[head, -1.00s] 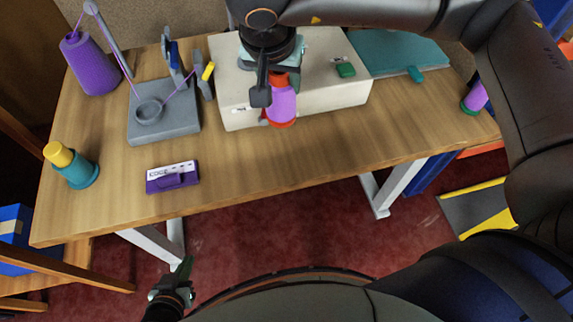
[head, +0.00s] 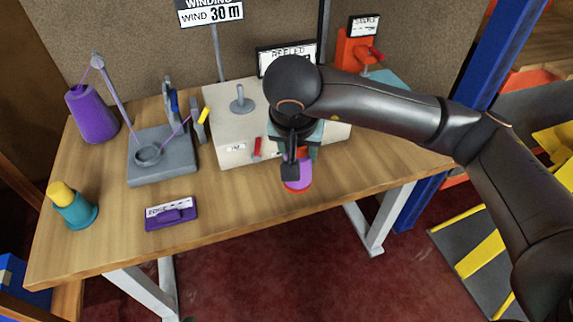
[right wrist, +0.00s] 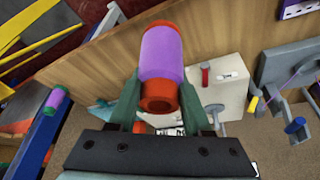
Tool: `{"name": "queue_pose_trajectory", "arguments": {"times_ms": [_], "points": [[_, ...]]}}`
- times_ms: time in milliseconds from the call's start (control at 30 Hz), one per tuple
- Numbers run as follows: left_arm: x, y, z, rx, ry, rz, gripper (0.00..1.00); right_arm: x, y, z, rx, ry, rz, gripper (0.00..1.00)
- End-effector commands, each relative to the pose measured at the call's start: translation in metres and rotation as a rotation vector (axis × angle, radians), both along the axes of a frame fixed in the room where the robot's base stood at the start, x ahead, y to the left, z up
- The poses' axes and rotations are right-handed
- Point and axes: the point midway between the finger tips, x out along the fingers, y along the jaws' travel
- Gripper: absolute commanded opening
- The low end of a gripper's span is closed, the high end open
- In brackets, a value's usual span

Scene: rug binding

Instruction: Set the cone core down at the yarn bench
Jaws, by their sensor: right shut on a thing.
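The cone core (head: 299,178), purple with red-orange ends, is in my right gripper (head: 294,158). It hangs in front of the cream winder box, over the wooden yarn bench (head: 235,205). In the right wrist view the core (right wrist: 163,55) sits between the two green fingers, gripped near its red-orange end. Its far end appears over the wood, and I cannot tell whether it touches the bench. My left gripper is out of view.
The cream box (head: 222,125) with a grey spindle stands behind the core. A grey yarn stand (head: 163,170), a purple cone (head: 92,115), a purple labelled block (head: 171,215) and a teal-and-yellow piece (head: 74,208) are left. The bench front between block and core is clear.

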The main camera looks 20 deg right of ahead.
Motion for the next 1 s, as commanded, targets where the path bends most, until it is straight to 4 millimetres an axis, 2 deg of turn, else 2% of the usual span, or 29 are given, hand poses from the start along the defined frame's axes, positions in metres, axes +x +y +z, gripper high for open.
{"name": "queue_pose_trajectory", "arguments": {"times_ms": [33,167,300,400,700,867,1000], "points": [[0.000,0.000,0.003,0.000,-0.001,0.000,0.00,0.012,-0.001,-0.005,0.002,0.004,-0.004,0.00],[0.001,0.000,0.006,-0.001,-0.007,0.001,0.00,0.042,-0.006,-0.018,0.000,0.004,-0.003,0.00],[0.000,0.001,0.005,0.000,-0.006,0.002,0.00,0.064,-0.009,-0.048,0.001,0.004,-0.002,0.00],[-0.002,0.002,0.003,0.001,-0.001,0.003,0.00,0.075,-0.010,-0.062,0.001,0.003,0.000,0.00],[-0.003,0.002,0.001,0.003,0.003,0.004,0.00,0.090,-0.012,-0.081,0.001,0.003,0.002,0.00],[-0.003,0.003,0.004,0.004,0.000,0.006,0.00,0.089,-0.011,-0.104,0.002,0.003,0.002,0.00],[-0.003,0.004,0.004,0.005,0.000,0.006,0.00,0.090,-0.012,-0.108,0.000,-0.001,0.003,0.00]]}}
